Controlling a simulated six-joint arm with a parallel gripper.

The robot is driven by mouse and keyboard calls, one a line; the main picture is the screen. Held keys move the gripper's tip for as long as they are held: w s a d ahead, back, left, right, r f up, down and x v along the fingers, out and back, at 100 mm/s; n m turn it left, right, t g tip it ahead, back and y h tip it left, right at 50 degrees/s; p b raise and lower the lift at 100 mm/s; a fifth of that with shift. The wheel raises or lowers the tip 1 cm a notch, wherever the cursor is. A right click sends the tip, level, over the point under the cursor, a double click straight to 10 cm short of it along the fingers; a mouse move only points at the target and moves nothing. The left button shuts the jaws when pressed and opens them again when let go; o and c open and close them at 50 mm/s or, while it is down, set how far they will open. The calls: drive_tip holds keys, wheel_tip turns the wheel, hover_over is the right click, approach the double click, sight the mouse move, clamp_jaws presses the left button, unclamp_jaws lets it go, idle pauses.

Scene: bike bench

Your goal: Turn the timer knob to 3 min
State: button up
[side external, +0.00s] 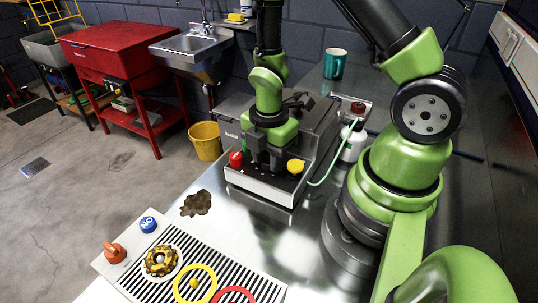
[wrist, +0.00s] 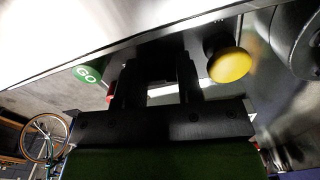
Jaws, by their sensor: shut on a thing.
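The machine (side external: 262,190) is a grey metal box with a control panel on the bench. My gripper (side external: 264,166) points down at this panel, between a red knob (side external: 236,159) and a yellow knob (side external: 296,166). In the wrist view, my gripper's two black fingers (wrist: 158,82) are closed around a dark thing at the panel, which I take as the timer knob. The fingers hide most of it, and its pointer and minute marks cannot be read. The yellow knob (wrist: 230,64) is right of the fingers and a green GO button (wrist: 87,74) is left of them.
A white bottle (side external: 352,143) with a green hose and a small box with a red button (side external: 357,108) stand right of the machine. A teal mug (side external: 335,64) is behind.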

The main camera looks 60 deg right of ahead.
drive_tip(key=m, duration=0.4)
drive_tip(key=shift+m, duration=1.5)
drive_tip(key=o, duration=0.6)
drive_tip(key=shift+o, duration=0.2)
drive_tip(key=shift+r, duration=0.1)
wheel_tip(320, 180, up, 10)
drive_tip(key=shift+f, duration=0.1)
